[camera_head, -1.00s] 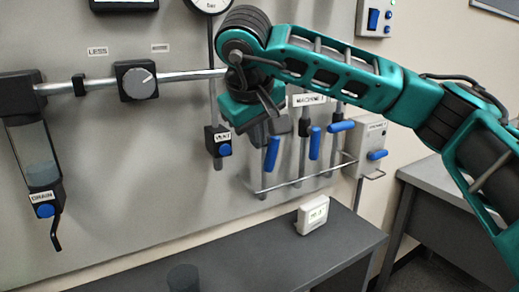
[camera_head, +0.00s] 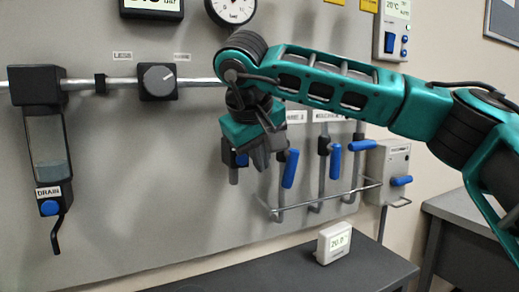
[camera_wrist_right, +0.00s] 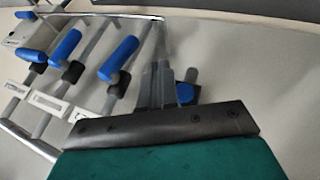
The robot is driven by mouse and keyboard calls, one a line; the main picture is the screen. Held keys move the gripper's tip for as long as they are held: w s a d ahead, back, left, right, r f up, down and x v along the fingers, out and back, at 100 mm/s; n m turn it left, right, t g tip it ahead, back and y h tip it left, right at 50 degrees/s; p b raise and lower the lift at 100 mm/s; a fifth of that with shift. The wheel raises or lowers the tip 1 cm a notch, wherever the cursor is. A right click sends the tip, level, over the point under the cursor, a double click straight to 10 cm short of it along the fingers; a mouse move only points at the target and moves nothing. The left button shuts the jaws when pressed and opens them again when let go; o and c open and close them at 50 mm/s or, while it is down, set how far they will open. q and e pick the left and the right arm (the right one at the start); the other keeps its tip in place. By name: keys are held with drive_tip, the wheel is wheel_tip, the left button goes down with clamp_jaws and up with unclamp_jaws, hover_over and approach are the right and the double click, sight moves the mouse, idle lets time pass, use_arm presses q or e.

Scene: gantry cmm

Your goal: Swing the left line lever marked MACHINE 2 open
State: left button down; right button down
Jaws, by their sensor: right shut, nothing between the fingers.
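Three blue lever handles show on the pipes at the right of the panel. The left line lever (camera_head: 290,168) hangs down along its pipe, with a partly hidden label plate (camera_head: 296,116) above it. The middle lever (camera_head: 335,162) also points down; the right lever (camera_head: 361,145) lies sideways. My right gripper (camera_head: 264,160) is shut and empty, just left of the left line lever, with a gap between them. In the right wrist view, the left line lever (camera_wrist_right: 120,58) lies left of the shut fingers (camera_wrist_right: 162,85). My left gripper is out of view.
The blue vent knob (camera_head: 241,159) is partly hidden behind my right gripper. A wire guard rail (camera_head: 318,203) runs below the levers. A grey control box (camera_head: 388,170) stands to their right. A small white display (camera_head: 333,243) sits on the dark bench (camera_head: 290,275).

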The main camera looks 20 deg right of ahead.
sight(290, 168)
use_arm(q)
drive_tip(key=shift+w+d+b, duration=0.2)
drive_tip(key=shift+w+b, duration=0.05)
drive_tip(key=shift+b, duration=0.05)
use_arm(e)
drive_tip(key=w+d+f, duration=0.3)
drive_tip(key=d+f, duration=0.1)
drive_tip(key=d, duration=0.1)
drive_tip(key=shift+f, duration=0.15)
use_arm(q)
drive_tip(key=p, duration=0.1)
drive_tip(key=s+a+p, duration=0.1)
drive_tip(key=p, duration=0.1)
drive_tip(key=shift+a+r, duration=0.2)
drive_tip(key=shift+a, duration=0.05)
use_arm(e)
drive_tip(key=shift+d+f, duration=0.4)
drive_tip(key=shift+f, duration=0.15)
